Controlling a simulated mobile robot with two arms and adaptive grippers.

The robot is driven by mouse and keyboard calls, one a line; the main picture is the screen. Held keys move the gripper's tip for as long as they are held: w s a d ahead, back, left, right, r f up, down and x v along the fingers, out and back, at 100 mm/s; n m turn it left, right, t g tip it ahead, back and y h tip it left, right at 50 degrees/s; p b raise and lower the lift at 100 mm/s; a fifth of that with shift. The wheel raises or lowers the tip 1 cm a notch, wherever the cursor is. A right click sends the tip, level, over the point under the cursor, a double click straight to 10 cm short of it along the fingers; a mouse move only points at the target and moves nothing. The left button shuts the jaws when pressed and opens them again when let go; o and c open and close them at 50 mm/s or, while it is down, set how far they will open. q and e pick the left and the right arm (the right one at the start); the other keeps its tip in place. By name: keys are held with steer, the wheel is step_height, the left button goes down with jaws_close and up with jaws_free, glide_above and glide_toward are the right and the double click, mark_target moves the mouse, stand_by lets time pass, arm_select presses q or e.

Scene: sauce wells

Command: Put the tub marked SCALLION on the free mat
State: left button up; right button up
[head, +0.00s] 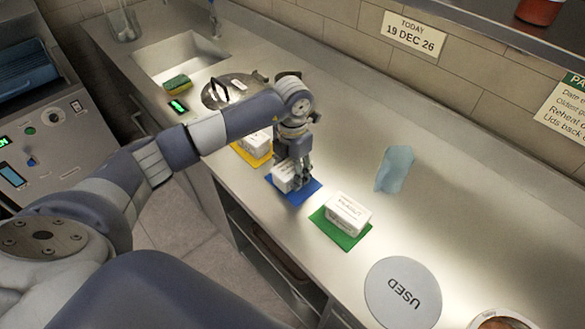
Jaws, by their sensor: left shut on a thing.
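My left gripper (297,186) points down and is shut on a white tub (283,178) at the blue mat (306,194). The tub is over the mat; I cannot tell whether its base touches it. My fingers hide part of it, and its label is not readable. Another white tub (348,210) sits on the green mat (334,234), with a label too small to read surely. A third white tub (254,144) sits on the yellow mat (257,159), partly behind my arm. I cannot tell which tub is marked SCALLION. My right gripper is not in view.
A grey round mat marked USED (385,284) lies near the front edge. A crumpled light blue cloth (394,168) lies to the right. A sink (178,58), a sponge (177,85) and a round metal lid (222,95) are at the upper left.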

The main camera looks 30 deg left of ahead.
arm_select(q)
steer(key=shift+f, duration=0.45)
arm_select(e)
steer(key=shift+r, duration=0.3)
arm_select(q)
steer(key=shift+f, duration=0.1)
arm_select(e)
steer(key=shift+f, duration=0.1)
arm_select(q)
steer(key=o, duration=1.3)
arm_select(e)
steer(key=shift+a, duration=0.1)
